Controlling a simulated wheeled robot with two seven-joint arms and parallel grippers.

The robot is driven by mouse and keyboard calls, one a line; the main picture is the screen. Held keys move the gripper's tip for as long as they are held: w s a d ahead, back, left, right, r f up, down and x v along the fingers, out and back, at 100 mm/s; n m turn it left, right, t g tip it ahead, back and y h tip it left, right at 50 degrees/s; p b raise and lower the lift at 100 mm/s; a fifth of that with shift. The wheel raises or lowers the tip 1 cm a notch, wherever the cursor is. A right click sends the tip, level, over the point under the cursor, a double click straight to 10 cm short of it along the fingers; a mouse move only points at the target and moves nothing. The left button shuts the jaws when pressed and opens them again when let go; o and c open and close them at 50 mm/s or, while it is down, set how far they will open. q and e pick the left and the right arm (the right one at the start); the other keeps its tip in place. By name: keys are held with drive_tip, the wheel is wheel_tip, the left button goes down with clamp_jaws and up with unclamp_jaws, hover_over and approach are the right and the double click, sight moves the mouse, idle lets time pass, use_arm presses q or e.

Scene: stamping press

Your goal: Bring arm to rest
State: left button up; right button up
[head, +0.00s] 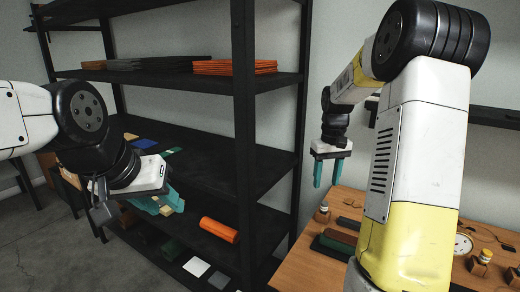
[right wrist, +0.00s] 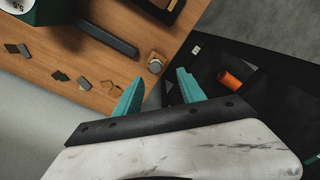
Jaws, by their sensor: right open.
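My right arm rises at the right of the head view, and its gripper (head: 328,175) hangs with its two teal fingers pointing down, near the shelf's right post and above the table's far left corner. In the right wrist view the same gripper (right wrist: 160,83) has its fingers apart with nothing between them. My left gripper (head: 168,203) is at the left of the head view, in front of the shelf's lower levels. Its teal fingers overlap in the view, so its opening is unclear.
A black shelf (head: 245,130) carries orange stacked sheets (head: 235,67), dark stacked sheets (head: 160,63) and an orange cylinder (head: 219,230). Floor (head: 40,235) shows at left.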

drive_tip(key=s+a+r+t, duration=0.3)
drive_tip(key=s+a+r, duration=0.4)
drive_tip(key=s+r, duration=0.3)
drive_tip(key=s+a+t+y, duration=0.1)
drive_tip(key=s+a, duration=0.1)
drive_tip(key=s, duration=0.5)
drive_tip(key=s+a+m+t+y, duration=0.1)
drive_tip(key=s+a, duration=0.2)
drive_tip(key=s, duration=0.3)
drive_tip(key=shift+s+a+t, duration=0.3)
drive_tip(key=shift+s+t, duration=0.1)
drive_tip(key=shift+r, duration=0.1)
drive_tip(key=shift+c, duration=0.2)
